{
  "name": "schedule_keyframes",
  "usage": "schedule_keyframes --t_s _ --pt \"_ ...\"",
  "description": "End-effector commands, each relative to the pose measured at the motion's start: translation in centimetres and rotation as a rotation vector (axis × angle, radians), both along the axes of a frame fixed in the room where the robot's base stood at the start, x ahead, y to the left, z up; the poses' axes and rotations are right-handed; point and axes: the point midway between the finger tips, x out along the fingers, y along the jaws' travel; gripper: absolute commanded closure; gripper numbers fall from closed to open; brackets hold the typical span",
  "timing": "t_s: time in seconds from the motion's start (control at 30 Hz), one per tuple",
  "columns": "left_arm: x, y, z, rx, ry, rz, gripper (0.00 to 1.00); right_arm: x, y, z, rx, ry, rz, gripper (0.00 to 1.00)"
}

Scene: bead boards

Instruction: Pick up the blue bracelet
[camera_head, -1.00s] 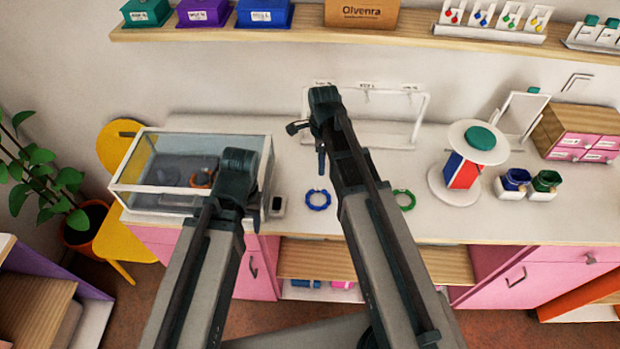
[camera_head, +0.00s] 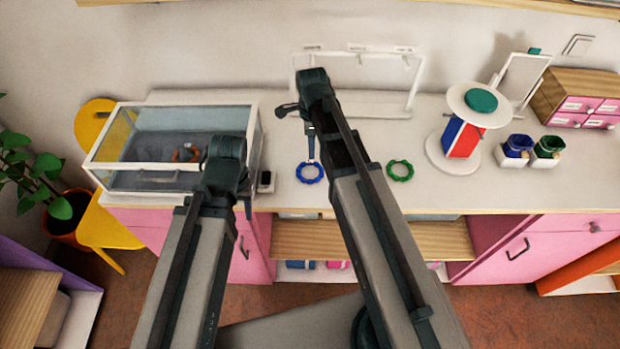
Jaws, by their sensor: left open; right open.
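The blue bracelet (camera_head: 309,181) is a beaded ring lying flat on the white counter, left of the green bracelet (camera_head: 400,179). My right gripper (camera_head: 310,143) is above the counter and points down. Its visible finger ends at the bracelet's far rim in the picture; I cannot tell whether it touches. It is open, with nothing seen in it. My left gripper (camera_head: 247,204) is in front of the glass case, left of the blue bracelet and apart from it. Its fingers are mostly hidden behind its own wrist.
The glass case (camera_head: 140,180) with an orange bracelet (camera_head: 186,154) inside stands at the left. A white rack (camera_head: 418,85) stands behind my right arm. A round stand (camera_head: 455,163), mirror and pots are at the right. The counter's front edge is close to the bracelets.

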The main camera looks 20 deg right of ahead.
Motion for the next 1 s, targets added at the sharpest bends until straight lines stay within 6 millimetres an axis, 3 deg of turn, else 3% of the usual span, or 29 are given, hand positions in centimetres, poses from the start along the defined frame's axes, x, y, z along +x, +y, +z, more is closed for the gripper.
schedule_keyframes --t_s 0.03,0.37,0.8,1.0 --pt "0.0 0.0 -0.9 0.000 0.000 0.000 0.50 0.0 0.0 -0.9 0.000 0.000 0.000 0.45" --pt "0.0 0.0 -1.4 0.000 0.000 0.001 0.50 0.0 0.1 -1.4 0.000 0.000 0.000 0.45" --pt "0.0 0.0 -6.1 0.000 0.000 0.001 0.50 0.0 0.5 -6.1 0.000 0.000 0.001 0.45" --pt "0.0 0.0 -6.1 0.000 0.000 0.001 0.50 0.0 0.5 -6.1 0.000 0.000 0.000 0.45"
